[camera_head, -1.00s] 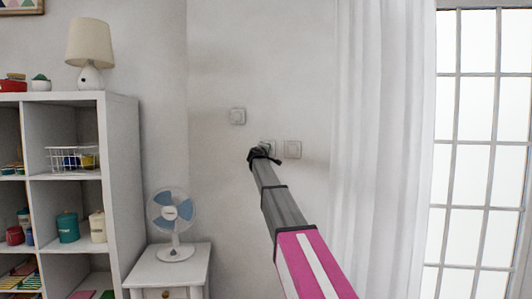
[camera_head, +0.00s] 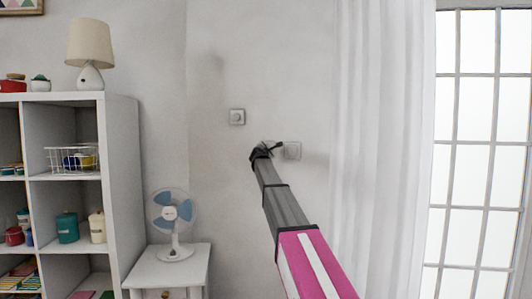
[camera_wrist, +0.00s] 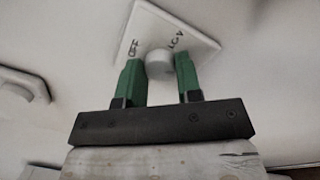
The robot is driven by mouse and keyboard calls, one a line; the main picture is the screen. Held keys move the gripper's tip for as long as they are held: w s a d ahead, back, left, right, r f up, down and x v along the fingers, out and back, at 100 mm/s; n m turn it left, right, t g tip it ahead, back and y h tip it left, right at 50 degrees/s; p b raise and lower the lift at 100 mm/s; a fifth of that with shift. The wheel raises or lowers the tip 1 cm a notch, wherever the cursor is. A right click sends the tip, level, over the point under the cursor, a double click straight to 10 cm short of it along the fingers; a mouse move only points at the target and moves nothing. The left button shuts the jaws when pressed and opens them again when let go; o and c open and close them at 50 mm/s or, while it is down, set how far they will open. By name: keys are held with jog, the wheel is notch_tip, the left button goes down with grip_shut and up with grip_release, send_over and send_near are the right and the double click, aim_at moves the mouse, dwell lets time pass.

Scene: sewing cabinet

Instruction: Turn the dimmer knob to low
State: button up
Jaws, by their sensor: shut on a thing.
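In the wrist view, the round pale dimmer knob (camera_wrist: 160,62) sits on a white wall plate (camera_wrist: 188,22) marked OFF and LOW. My gripper (camera_wrist: 159,73) has one green finger on each side of the knob and is shut on it. The plate looks tilted in this view, and no pointer on the knob can be made out. In the head view, my gripper (camera_head: 264,151) is at the wall, at the middle one of three plates, and hides most of that plate and its knob.
A second wall plate (camera_head: 237,117) is up and left of my gripper, and a third plate (camera_head: 292,151) is close on its right. A white curtain (camera_head: 375,150) hangs further right. A fan (camera_head: 172,222) stands on a small cabinet (camera_head: 190,263) below left, beside a shelf (camera_head: 124,190).

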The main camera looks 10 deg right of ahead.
jog(key=n, duration=1.2)
jog(key=shift+n+y, duration=0.4)
dwell(0.3)
jog(key=o, duration=0.9)
jog(key=shift+o, duration=0.2)
jog(key=v, duration=1)
jog(key=shift+s+a+r, duration=0.2)
jog(key=shift+s+r, duration=0.05)
jog(key=shift+s, duration=0.15)
